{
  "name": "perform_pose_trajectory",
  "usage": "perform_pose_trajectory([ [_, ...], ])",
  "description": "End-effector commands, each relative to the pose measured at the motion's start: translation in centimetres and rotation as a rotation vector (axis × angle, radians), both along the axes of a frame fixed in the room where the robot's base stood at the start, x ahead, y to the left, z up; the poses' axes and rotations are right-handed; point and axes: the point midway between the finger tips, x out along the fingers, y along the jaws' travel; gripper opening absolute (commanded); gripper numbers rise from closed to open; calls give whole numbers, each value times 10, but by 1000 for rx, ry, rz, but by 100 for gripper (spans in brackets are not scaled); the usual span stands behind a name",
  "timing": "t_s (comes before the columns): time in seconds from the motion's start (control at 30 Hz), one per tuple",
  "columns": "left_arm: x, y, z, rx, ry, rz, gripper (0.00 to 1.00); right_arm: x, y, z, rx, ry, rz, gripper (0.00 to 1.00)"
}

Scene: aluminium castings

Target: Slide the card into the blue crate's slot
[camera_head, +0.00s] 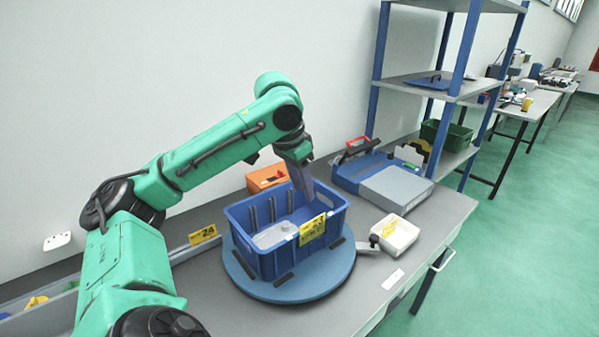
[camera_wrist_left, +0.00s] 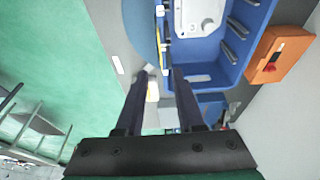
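The blue crate (camera_head: 262,262) stands upright on a round blue turntable (camera_head: 325,287). A yellow card with dark print (camera_head: 312,230) is at the crate's front wall, near the rim; I cannot tell how deep it sits in the slot. In the left wrist view the crate (camera_wrist_left: 215,62) fills the upper right, and the card shows nearly edge-on as a thin yellow strip (camera_wrist_left: 164,52) along its wall. My left gripper (camera_head: 304,200) is above the crate, pointing down. In the wrist view its fingers (camera_wrist_left: 160,74) are apart with nothing held between them. My right gripper is out of view.
A grey casting (camera_head: 274,236) lies inside the crate. An orange box (camera_head: 266,178) stands behind it, a blue-grey device (camera_head: 385,185) behind right. A small white bin (camera_head: 396,236) and a lever with a dark knob (camera_head: 374,241) are at the right. The bench's front right is mostly clear.

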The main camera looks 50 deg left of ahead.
Motion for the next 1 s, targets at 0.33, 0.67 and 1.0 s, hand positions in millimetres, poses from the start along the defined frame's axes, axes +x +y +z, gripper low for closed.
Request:
perform_pose_trajectory([
  [0.33, -11, 1, 39, 0, 1, 0, 37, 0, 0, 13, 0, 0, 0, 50],
  [0.67, -11, 1, 38, 0, 1, 1, 37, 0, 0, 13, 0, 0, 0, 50],
  [1.0, -11, 1, 38, 1, 1, 1, 37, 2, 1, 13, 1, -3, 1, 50],
])
